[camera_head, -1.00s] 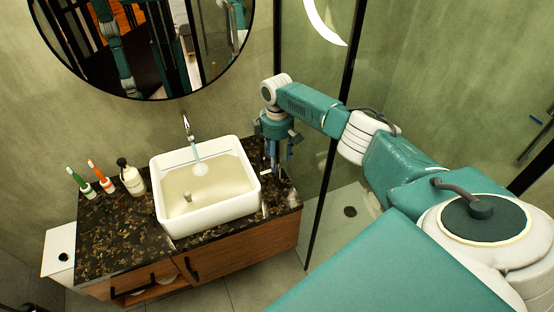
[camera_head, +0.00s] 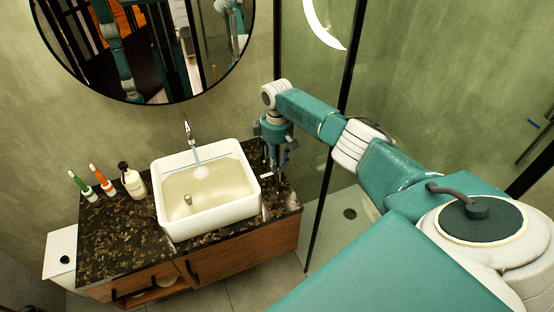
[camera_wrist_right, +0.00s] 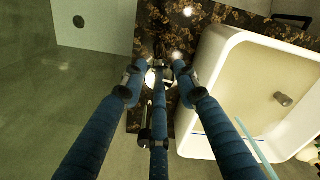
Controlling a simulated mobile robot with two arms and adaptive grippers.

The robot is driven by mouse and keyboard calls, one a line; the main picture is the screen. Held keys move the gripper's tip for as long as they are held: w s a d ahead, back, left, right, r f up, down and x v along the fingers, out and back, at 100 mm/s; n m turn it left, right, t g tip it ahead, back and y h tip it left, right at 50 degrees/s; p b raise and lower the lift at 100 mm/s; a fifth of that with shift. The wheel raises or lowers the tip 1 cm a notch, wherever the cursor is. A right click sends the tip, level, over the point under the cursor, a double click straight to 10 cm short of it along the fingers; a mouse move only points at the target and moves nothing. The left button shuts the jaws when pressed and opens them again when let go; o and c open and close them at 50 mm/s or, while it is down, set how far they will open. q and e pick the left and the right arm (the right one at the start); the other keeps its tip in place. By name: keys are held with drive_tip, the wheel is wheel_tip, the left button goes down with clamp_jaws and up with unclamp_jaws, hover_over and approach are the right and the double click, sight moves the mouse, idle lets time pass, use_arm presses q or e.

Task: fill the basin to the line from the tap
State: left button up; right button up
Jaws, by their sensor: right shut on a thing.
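The white basin (camera_head: 240,204) stands on the counter with cloudy, pale water (camera_head: 222,188) in it. A thin stream runs from the tap (camera_head: 187,129) at the back into the basin. A blue line (camera_wrist_right: 216,135) shows on the inner wall in the right wrist view; its exact height above the water is hard to tell. My right gripper (camera_head: 277,178) points down just right of the basin, shut on a small pale knob (camera_wrist_right: 151,78), which its fingers partly hide. My left gripper is not in view.
Two toothbrush holders (camera_head: 108,187) and a soap bottle (camera_head: 133,181) stand left of the basin on the dark speckled counter (camera_head: 125,235). A glass partition with a black post (camera_head: 328,165) is close to the right of my right gripper. A round mirror hangs above.

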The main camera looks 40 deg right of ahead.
sight(277, 163)
drive_tip(key=o, duration=1.2)
drive_tip(key=shift+c, duration=0.2)
wheel_tip(277, 163, up, 12)
